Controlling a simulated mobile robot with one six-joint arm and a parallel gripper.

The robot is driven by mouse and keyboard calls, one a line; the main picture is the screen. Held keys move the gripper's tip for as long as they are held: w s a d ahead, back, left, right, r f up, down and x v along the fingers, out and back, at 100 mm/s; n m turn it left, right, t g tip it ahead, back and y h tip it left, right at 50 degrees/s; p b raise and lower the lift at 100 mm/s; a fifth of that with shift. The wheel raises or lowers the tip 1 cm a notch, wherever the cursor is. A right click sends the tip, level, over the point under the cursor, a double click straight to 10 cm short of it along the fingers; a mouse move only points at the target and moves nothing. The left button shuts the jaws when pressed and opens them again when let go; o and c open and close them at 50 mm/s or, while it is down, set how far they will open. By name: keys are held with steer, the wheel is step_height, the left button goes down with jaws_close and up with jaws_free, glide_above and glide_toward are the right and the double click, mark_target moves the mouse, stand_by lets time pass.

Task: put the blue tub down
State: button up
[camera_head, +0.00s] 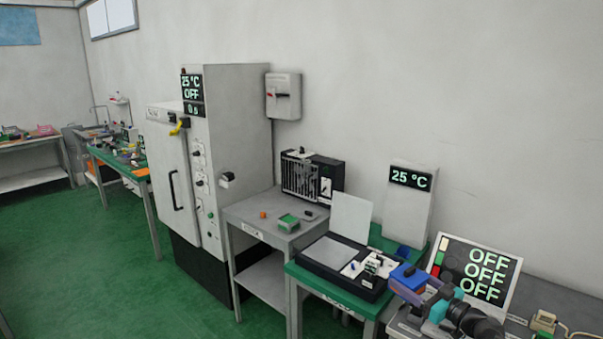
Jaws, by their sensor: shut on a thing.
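The blue tub (407,276) is at the lower right, in front of the green table's right end. My gripper (428,289) is at its right side and shut on it, with my dark and teal arm coming up from the bottom edge. The fingertips are small and partly hidden, so the exact grip is hard to make out. The tub looks roughly level. I cannot tell whether its underside is clear of the surface below.
A green table (352,305) holds a dark flat device with a raised lid (350,218). A screen reading OFF (478,270) stands behind my arm. A tall cabinet (232,150) stands left. Green floor is open at left.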

steer(key=s+a+f+n+g+y+b, duration=0.2)
steer(key=s+a+f+n+g+y, duration=0.2)
steer(key=s+a, duration=0.2)
steer(key=shift+s+a+f+g+y, duration=0.15)
steer(key=shift+s+a+g+y, duration=0.2)
steer(key=shift+a, duration=0.65)
steer(key=shift+w, duration=0.1)
steer(key=a, duration=0.7)
